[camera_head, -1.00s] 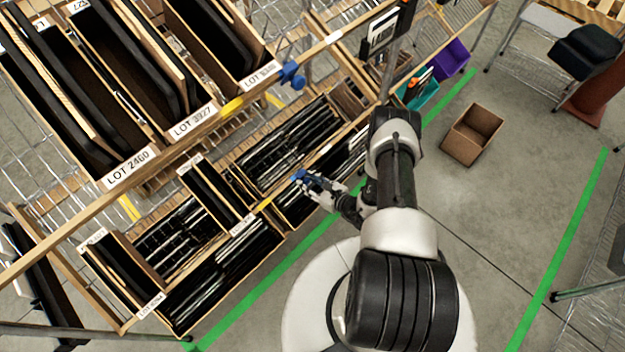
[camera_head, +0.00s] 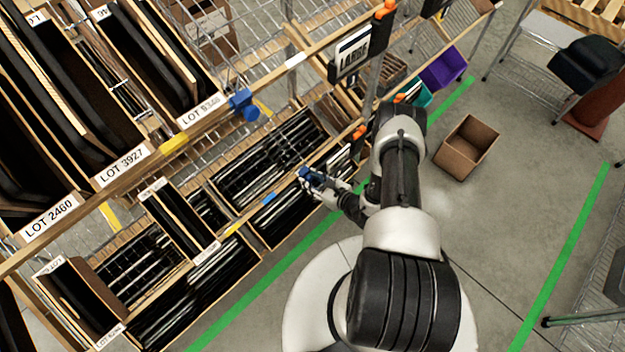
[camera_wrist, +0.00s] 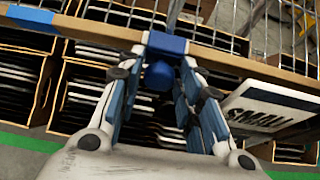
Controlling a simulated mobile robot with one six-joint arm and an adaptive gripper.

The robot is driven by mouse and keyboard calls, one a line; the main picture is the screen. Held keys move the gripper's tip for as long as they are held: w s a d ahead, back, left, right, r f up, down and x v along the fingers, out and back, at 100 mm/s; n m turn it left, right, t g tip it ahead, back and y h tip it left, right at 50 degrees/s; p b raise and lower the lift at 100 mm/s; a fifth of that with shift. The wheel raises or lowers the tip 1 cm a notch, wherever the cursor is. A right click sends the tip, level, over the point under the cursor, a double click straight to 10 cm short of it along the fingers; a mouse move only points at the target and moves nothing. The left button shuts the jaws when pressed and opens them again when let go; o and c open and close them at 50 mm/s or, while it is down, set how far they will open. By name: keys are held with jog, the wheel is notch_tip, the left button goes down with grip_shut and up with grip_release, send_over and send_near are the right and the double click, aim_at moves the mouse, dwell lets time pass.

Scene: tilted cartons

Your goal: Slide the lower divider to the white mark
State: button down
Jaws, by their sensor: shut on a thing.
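The lower divider's blue knob (camera_head: 310,175) sits at the front rail of the lower shelf. My gripper (camera_head: 318,184) is shut on it. In the wrist view, my gripper's fingers (camera_wrist: 162,80) stand on both sides of the blue knob (camera_wrist: 166,44). The lower rail (camera_wrist: 232,62) carries a blue mark (camera_wrist: 32,15) to the left of the knob. A yellow mark (camera_head: 231,229) lies farther left. I cannot make out a white mark on the lower rail; my gripper and arm hide part of it. A white mark (camera_head: 296,60) shows on the upper rail.
The upper divider's blue knob (camera_head: 243,105) is on the upper rail. A LARGE sign (camera_head: 353,52) hangs above my arm, and a SMALL sign (camera_wrist: 268,108) is close right of my fingers. Cartons fill the lower shelf. An open brown box (camera_head: 467,147) stands on the floor.

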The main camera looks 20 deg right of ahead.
jog(key=shift+w+d, duration=0.1)
jog(key=shift+d, duration=0.2)
jog(key=c, duration=1.3)
grip_release()
jog(key=v, duration=1.2)
